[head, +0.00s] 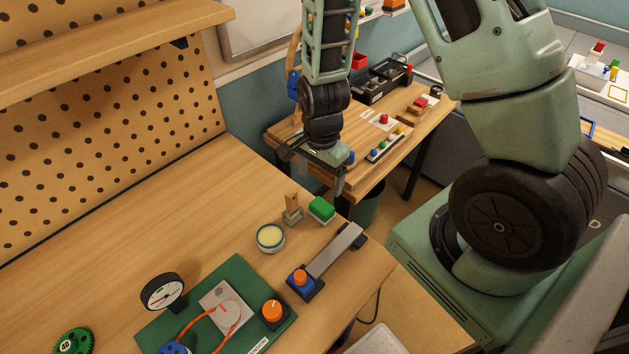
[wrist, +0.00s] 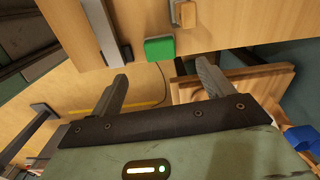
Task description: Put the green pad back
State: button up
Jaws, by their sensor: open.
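The green pad (head: 321,209) is a small square block with a bright green top. It lies on the wooden bench near its right edge, between a wooden upright on a grey base (head: 292,211) and a grey bar (head: 336,249). It also shows in the wrist view (wrist: 159,49), ahead of the fingers and between their lines. My gripper (head: 322,178) is open and empty, above and beyond the pad near the bench edge, apart from it. In the wrist view both fingertips (wrist: 163,78) are clear of anything.
A round tin with a yellow top (head: 270,237) stands left of the upright. A blue base with an orange knob (head: 301,281) is at the bar's near end. The bench's left middle is clear. Another table (head: 385,130) stands behind.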

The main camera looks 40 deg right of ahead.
jog(key=s+a+r+n+y, duration=0.1)
jog(key=s+a+r+n, duration=0.5)
jog(key=a+r+n, duration=0.65)
jog(key=s+a+r+n, duration=0.4)
jog(key=s+r+n, duration=0.3)
jog(key=s+n, duration=0.3)
jog(key=shift+h, duration=0.3)
jog(key=shift+a+n, duration=0.1)
jog(key=shift+n, duration=0.15)
